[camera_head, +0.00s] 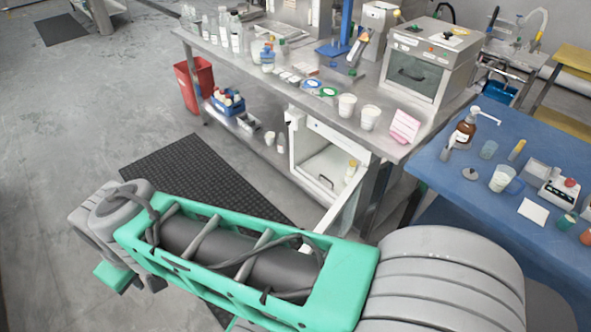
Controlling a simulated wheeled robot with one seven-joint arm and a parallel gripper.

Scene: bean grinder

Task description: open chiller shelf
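The chiller is a white box (318,130) under the right part of the steel bench. Its front is open, and a white door panel (347,212) stands swung out toward me at its right side. Inside is a pale shelf or tray (322,165) with a dark handle at its front edge. My green and grey arm crosses the foreground and covers the lower end of the door. My gripper's fingers do not show in this view.
The steel bench (290,97) above holds cups, bottles and a glass-fronted machine (413,72). A blue table (470,186) with labware stands to the right. A black floor mat (195,172) lies left of the chiller. A red bin (196,86) stands farther back.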

